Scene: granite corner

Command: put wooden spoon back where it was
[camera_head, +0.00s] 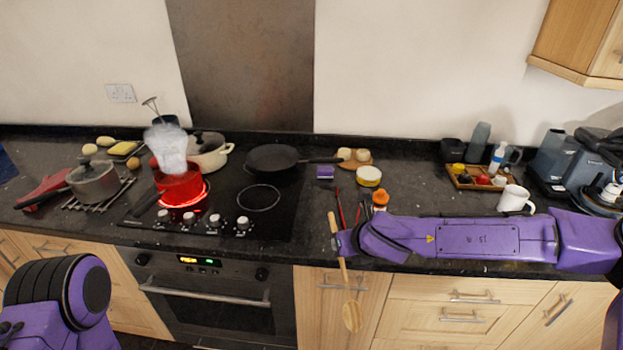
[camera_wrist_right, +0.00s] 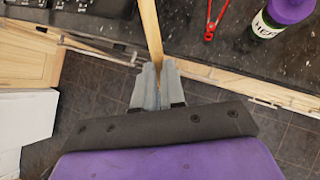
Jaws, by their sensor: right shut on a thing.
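The wooden spoon (camera_head: 351,316) hangs at the counter's front edge in the head view. Its bowl end is low, in front of the cabinet doors, and its handle points up past the edge. My right gripper (camera_head: 340,243) is shut on the handle, partly hidden by its own arm. In the right wrist view, the handle (camera_wrist_right: 150,30) runs up from between the closed fingers (camera_wrist_right: 158,75) of that gripper over the dark counter. My left arm shows at the lower left of the head view, but its gripper fingers are not visible.
A red pot (camera_head: 180,185) steams on a glowing burner of the hob. A black frying pan (camera_head: 272,158) sits behind. Red tongs (camera_wrist_right: 213,20) and a purple-capped bottle (camera_wrist_right: 268,24) are near the spoon. A white mug (camera_head: 514,198) stands right.

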